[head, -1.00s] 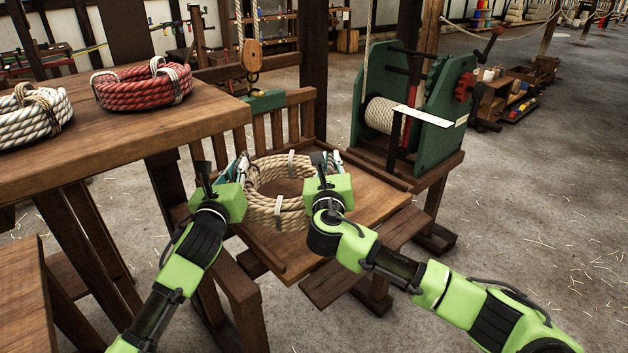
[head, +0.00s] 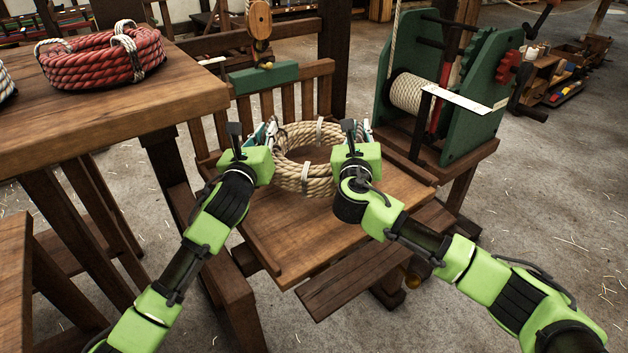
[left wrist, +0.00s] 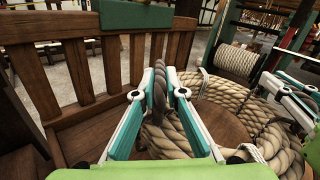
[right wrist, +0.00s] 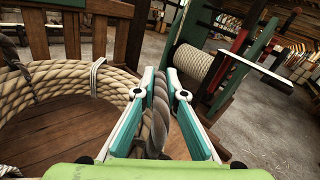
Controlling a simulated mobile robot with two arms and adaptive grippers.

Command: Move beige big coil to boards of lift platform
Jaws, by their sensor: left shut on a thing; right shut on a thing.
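The beige big coil (head: 308,158) is a thick ring of rope with pale ties, level over the boards of the lift platform (head: 290,228). My left gripper (head: 262,140) is at the coil's left side, shut on a grey-brown rope loop of it (left wrist: 160,88). My right gripper (head: 362,132) is at the right side, shut on another such loop (right wrist: 157,115). The coil also shows beside the jaws in the left wrist view (left wrist: 262,105) and right wrist view (right wrist: 75,82). Whether its underside touches the boards is hidden.
A slatted rail with a green block (head: 263,78) and a hook and pulley (head: 259,22) stands behind the platform. A green winch (head: 480,85) is on the right. A wooden table (head: 150,112) with a red coil (head: 100,60) is on the left.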

